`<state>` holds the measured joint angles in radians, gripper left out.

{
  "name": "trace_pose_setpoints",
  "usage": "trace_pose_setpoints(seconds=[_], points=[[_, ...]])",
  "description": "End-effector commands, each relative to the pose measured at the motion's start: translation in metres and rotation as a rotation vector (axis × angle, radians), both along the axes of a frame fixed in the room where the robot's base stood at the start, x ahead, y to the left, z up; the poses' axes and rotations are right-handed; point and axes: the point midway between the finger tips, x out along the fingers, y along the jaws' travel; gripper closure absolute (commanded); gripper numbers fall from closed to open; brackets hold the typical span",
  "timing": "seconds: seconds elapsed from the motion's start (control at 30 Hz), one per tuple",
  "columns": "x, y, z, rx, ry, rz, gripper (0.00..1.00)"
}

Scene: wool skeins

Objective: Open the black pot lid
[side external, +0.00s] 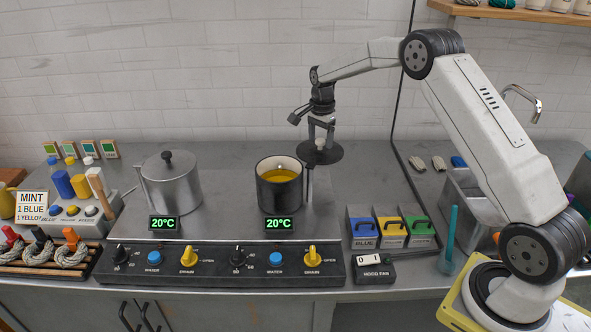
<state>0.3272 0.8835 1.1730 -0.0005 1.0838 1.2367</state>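The black pot (279,192) stands uncovered on the right burner, with yellow liquid visible inside. My gripper (320,141) is above and to the right of the pot. It appears shut on the knob of the dark round lid (321,154), holding it level and clear of the worktop beside the pot's right rim. The fingers hide most of the knob.
A grey lidded pot (172,185) stands to the left. The control panel (218,268) runs along the front, with a 20°C display (278,223) before the black pot. Blue, yellow and green boxes (391,230) stand to the right. Worktop behind the pots is clear.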

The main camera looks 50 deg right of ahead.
Motion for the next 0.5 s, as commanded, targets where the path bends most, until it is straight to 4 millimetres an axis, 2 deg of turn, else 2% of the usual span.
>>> trace_pose_setpoints(seconds=[0.27,0.5], points=[[0.000,0.000,0.001,0.000,0.000,0.000,0.21],[0.000,0.000,0.020,0.000,-0.002,0.000,0.21]])
